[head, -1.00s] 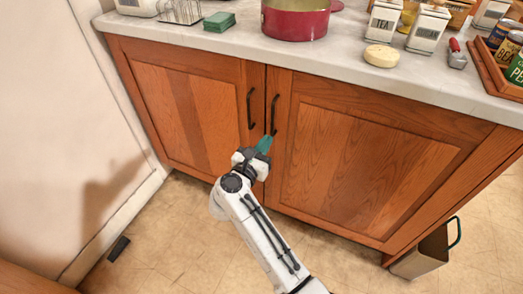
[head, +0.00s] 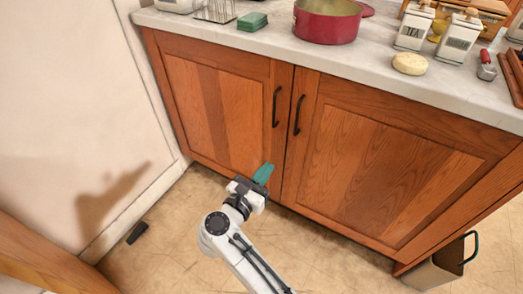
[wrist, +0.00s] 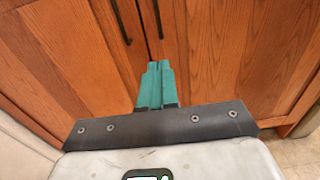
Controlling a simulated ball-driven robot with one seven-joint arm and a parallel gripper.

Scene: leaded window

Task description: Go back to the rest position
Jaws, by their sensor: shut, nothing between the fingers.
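My gripper (head: 263,174) has teal fingers and is in front of the lower part of the left cabinet door (head: 215,110), near the gap between the two doors. In the wrist view its fingers (wrist: 155,85) lie side by side, shut with nothing between them. The right cabinet door (head: 385,165) is shut, and so is the left one. The two dark handles (head: 276,107) are above my gripper and apart from it in the head view.
The counter (head: 370,68) above holds a red pot (head: 327,24), green sponges (head: 252,21), white canisters (head: 461,37) and a pale round item (head: 410,64). A bin (head: 440,266) stands at the lower right. A wall is at the left. A small dark object (head: 137,232) lies on the floor.

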